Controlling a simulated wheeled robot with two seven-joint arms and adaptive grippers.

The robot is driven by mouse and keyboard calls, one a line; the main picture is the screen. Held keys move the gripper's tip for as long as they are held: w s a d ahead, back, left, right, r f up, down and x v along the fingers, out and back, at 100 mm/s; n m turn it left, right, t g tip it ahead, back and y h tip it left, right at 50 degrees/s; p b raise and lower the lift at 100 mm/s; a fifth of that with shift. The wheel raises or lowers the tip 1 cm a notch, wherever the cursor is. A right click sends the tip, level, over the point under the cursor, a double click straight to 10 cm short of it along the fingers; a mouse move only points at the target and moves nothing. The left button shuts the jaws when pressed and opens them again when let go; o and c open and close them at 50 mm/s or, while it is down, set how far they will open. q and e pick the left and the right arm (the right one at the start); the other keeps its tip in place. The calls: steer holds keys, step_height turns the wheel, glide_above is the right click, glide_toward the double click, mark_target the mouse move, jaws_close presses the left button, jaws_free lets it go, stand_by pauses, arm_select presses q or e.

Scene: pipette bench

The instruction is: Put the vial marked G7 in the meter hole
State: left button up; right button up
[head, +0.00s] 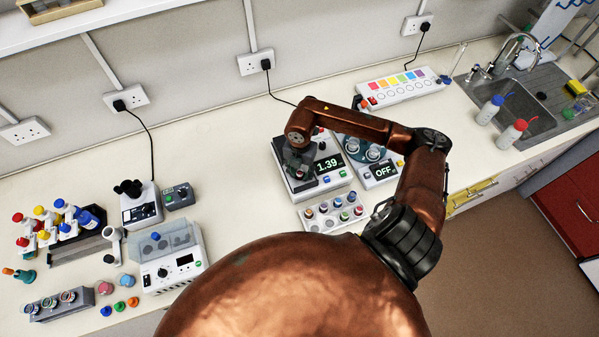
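The meter (334,181) is a white box in the middle of the bench, with a lit display reading 1.39. My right gripper (298,168) points down over the left part of the meter. It covers that part, so I cannot see the hole or whether a vial is between the fingers. The fingers are too small and dark to tell open from shut. A pale vial rack (318,224) stands just in front of the meter and holds several vials with coloured caps. The labels are too small to read, so I cannot pick out G7. My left gripper is out of view.
A second device (382,172) reading OFF stands close to the meter's right. A white box with coloured squares (408,88) is behind it. A boxy instrument (172,270) stands to the left. The bench between it and the rack looks clear.

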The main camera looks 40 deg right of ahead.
step_height(320, 180, up, 13)
steer(key=b, duration=0.2)
steer(key=shift+w, duration=0.1)
stand_by(0.5)
